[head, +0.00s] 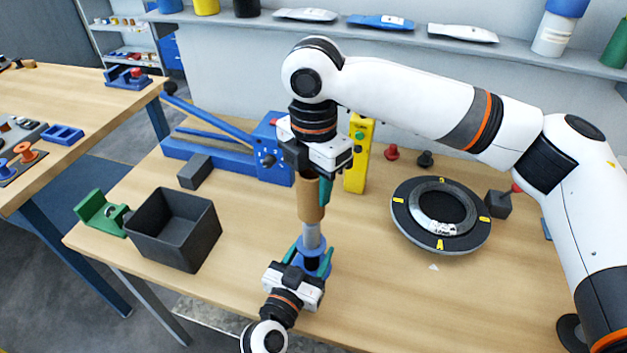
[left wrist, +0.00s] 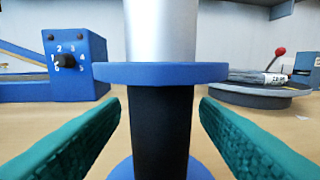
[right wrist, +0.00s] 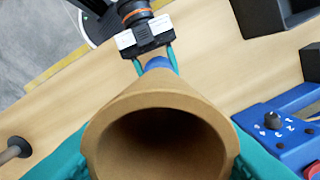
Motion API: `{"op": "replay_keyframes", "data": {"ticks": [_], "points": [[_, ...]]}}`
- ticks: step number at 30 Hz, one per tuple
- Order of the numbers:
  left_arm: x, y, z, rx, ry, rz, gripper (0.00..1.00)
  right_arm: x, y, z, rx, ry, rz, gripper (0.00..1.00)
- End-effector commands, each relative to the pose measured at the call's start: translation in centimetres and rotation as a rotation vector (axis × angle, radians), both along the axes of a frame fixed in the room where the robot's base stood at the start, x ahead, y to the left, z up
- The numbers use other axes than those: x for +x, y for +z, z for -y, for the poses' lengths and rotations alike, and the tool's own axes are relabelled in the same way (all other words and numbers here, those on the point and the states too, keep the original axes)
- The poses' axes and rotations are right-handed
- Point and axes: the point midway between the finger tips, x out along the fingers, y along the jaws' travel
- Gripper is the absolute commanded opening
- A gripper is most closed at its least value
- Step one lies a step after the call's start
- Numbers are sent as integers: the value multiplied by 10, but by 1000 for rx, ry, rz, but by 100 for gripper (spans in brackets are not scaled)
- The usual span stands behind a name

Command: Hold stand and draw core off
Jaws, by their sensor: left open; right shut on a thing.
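The brown cardboard core (head: 311,203) is upright, and my right gripper (head: 313,178) is shut on its upper part. In the right wrist view I look into the core's dark hollow end (right wrist: 160,145), with a teal finger on each side. Below the core in the head view is the stand's silver post (head: 311,236); I cannot tell how much of it is inside the core. The stand has a blue flange (left wrist: 160,72) and a black neck (left wrist: 160,125). My left gripper (left wrist: 160,112) is open, its teal fingers either side of the neck with gaps showing.
A black open bin (head: 172,232) and a green tool (head: 98,213) stand at left. A blue lever machine (head: 225,150) and a yellow control box (head: 358,155) are behind. A round black turntable (head: 405,230) is at right. Table between stand and turntable is clear.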

Motion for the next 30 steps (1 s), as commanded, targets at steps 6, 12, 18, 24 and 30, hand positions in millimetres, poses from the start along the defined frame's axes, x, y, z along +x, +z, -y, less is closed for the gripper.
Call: {"op": "replay_keyframes", "data": {"ticks": [6, 12, 18, 24, 30], "points": [[-26, -2, -12, 3, -1, -3, 56, 0, 0, 0, 0, 0, 0, 12], [-67, -2, -30, 4, -2, -4, 56, 0, 0, 0, 0, 0, 0, 12], [-96, -1, -44, 2, -1, -2, 56, 0, 0, 0, 0, 0, 0, 12], [-108, 0, -49, 0, -1, -1, 56, 0, 0, 0, 0, 0, 0, 12], [-108, 0, -50, -1, 0, 0, 56, 0, 0, 0, 0, 0, 0, 12]]}}
